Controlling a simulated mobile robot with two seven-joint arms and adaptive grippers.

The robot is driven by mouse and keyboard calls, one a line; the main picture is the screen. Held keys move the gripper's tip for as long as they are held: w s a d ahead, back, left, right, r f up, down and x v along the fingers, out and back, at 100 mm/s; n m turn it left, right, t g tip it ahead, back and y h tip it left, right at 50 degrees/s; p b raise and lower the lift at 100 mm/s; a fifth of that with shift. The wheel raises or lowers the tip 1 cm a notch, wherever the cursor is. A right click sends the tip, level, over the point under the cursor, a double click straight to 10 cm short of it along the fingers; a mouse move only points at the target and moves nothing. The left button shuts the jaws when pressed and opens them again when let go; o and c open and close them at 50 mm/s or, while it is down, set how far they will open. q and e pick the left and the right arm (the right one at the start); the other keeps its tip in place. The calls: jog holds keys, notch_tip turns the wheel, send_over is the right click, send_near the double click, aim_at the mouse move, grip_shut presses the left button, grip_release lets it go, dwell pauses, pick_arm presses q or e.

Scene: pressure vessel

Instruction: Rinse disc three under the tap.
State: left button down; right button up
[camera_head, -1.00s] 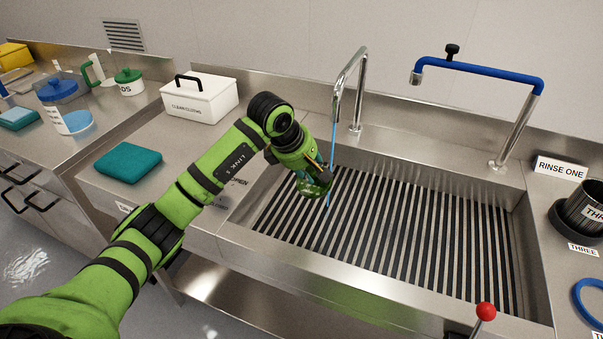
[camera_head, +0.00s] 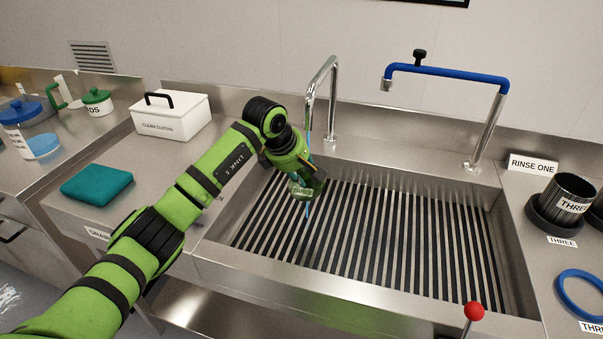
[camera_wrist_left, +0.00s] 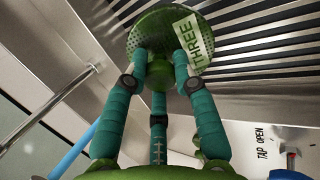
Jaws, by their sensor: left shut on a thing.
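Disc three is a green perforated disc with a pale "THREE" label. It shows at the fingertips in the left wrist view (camera_wrist_left: 150,35) and over the sink in the head view (camera_head: 301,192). My left gripper (camera_head: 306,178) is shut on it, its teal fingers (camera_wrist_left: 160,80) around a knob on the disc. The chrome tap (camera_head: 333,80) arches over the sink's back left. I cannot tell whether the water hits the disc. My right gripper is out of view.
The sink's slatted floor (camera_head: 400,230) is clear. A blue-armed tap (camera_head: 450,72) stands at the back right. A red-knobbed lever (camera_head: 474,311) is at the front edge. A dark cup (camera_head: 566,195) and blue ring (camera_head: 583,296) sit right, a teal cloth (camera_head: 97,185) left.

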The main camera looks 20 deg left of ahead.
pick_arm(q)
jog(key=shift+d, duration=0.2)
jog(key=shift+s+d, duration=0.25)
jog(key=shift+d, duration=0.1)
jog(key=shift+a, duration=0.15)
jog(key=shift+w+a+b, duration=0.25)
jog(key=shift+a+b, duration=0.05)
jog(key=shift+a, duration=0.1)
jog(key=shift+d, duration=0.2)
dwell(0.4)
jog(key=shift+s+d, duration=0.25)
jog(key=shift+d, duration=0.1)
jog(key=shift+s, duration=0.1)
jog(key=s+a, duration=0.3)
jog(key=s, duration=0.4)
jog(key=shift+a, duration=0.3)
